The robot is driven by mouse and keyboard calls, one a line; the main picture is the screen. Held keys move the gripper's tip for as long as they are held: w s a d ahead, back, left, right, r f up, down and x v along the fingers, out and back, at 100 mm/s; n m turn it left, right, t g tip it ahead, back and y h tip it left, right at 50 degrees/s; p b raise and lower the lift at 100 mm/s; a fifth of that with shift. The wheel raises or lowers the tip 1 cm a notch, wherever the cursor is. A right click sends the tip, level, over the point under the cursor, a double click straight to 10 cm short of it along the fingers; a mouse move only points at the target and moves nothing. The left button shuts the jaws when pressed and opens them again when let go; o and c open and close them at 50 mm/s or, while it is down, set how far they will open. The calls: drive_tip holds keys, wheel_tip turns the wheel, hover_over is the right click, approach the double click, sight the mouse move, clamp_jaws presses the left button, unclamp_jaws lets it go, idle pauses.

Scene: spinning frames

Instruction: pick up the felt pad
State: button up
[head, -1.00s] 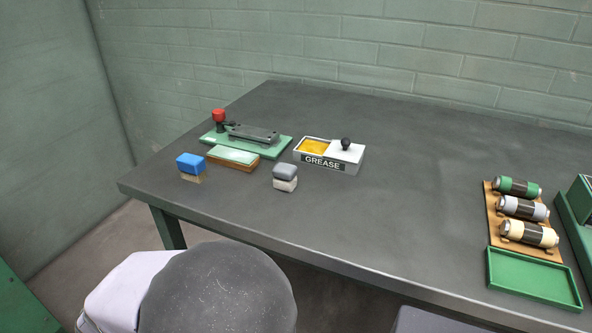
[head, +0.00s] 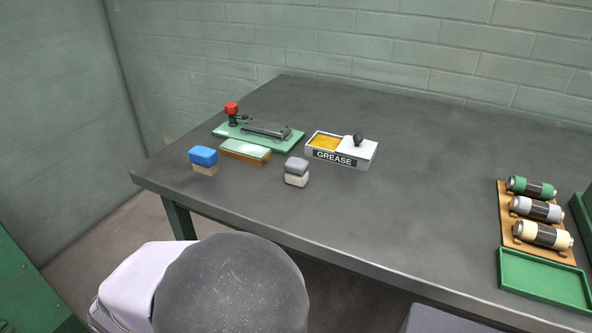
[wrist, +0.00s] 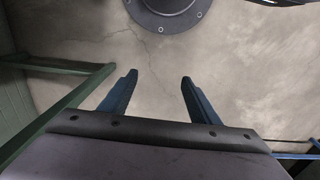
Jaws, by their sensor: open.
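A small block with a grey top and a whitish lower layer (head: 297,172), which looks like the felt pad, stands on the grey table near its front edge. A similar block with a blue top and a tan bristle-like underside (head: 204,160) stands to its left. My gripper (wrist: 159,78) shows in the wrist view with its two blue fingers apart and nothing between them. Below the fingers is bare concrete floor, so the gripper is away from the tabletop objects. The gripper itself does not show in the head view.
A grease box (head: 341,163) stands behind and right of the grey block. A green-topped wooden block (head: 246,150) and a green fixture with a red knob (head: 232,108) are behind left. A spool rack (head: 509,228) and an empty green tray (head: 541,281) are far right. The table's middle is clear.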

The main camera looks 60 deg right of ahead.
drive_tip(key=shift+r, duration=0.1)
drive_tip(key=s+d+r+m+g+p, duration=0.1)
drive_tip(key=s+d+r+m+p, duration=0.1)
drive_tip(key=d+r+p, duration=0.4)
drive_tip(key=s+d+r+m+y+p, duration=0.1)
drive_tip(key=s+r+m+p, duration=0.15)
drive_tip(key=r+p, duration=0.7)
drive_tip(key=s+d+r+m+g+p, duration=0.15)
drive_tip(key=d+r+p, duration=0.35)
drive_tip(key=p, duration=0.5)
drive_tip(key=s+d+r+n+g+h+p, duration=0.1)
drive_tip(key=s+d+r+p, duration=0.5)
drive_tip(key=r+p, duration=0.25)
drive_tip(key=s+d+r+g+p, duration=0.1)
drive_tip(key=s+d+r+p, duration=0.4)
drive_tip(key=s+r+p, duration=0.4)
drive_tip(key=n+t+h, duration=0.4)
drive_tip(key=n+t, duration=0.1)
drive_tip(key=n, duration=1.8)
hover_over(297, 172)
drive_tip(key=a, duration=0.1)
drive_tip(key=shift+w+f+g+p, duration=0.25)
drive_tip(key=shift+f+p, duration=0.15)
drive_tip(key=shift+f, duration=0.5)
